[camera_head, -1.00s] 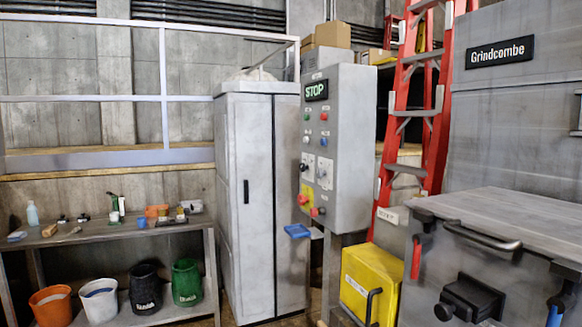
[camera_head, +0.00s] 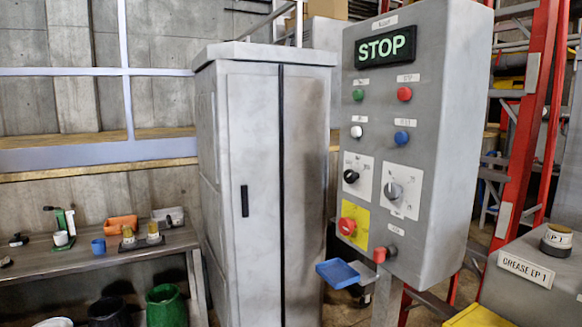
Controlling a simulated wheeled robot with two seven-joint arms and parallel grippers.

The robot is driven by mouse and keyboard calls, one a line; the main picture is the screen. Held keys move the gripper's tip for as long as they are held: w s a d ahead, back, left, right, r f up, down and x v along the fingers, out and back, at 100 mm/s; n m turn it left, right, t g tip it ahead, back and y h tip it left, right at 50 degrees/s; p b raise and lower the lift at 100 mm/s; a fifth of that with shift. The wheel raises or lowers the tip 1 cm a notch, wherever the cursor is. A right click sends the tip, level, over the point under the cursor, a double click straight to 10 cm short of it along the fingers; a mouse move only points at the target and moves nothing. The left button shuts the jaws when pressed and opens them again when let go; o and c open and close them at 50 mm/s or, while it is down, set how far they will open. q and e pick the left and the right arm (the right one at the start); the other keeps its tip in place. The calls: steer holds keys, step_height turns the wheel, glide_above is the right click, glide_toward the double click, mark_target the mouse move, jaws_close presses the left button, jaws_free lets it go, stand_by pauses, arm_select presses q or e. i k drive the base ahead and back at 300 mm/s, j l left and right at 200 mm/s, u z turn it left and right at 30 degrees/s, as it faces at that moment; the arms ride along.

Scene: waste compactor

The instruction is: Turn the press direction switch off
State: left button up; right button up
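A grey control box (camera_head: 455,125) stands upright right of the middle, its front facing me. It carries a lit STOP sign (camera_head: 385,48), with green, red, white and blue buttons below. Lower down are two rotary switches on white plates: a black knob (camera_head: 351,176) at left and a larger grey knob (camera_head: 393,190) at right. Their labels are too small to read, so I cannot tell which is the press direction switch. A red emergency button (camera_head: 347,226) on a yellow plate and a smaller red knob (camera_head: 380,255) sit beneath. Neither gripper is in view.
A blue tray (camera_head: 338,273) juts out low in front of the box. A tall grey cabinet (camera_head: 240,190) stands left of it, and a workbench (camera_head: 100,255) farther left. A red ladder (camera_head: 522,130) stands behind right. A grey surface labelled GREASE LP 1 (camera_head: 527,270) is at lower right.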

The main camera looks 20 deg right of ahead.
mark_target(350, 177)
steer(key=i+z, duration=0.2)
steer(key=i, duration=0.2)
steer(key=i+j+z, duration=0.2)
steer(key=i, duration=0.25)
steer(key=i+j+z, duration=0.2)
steer(key=i, duration=0.2)
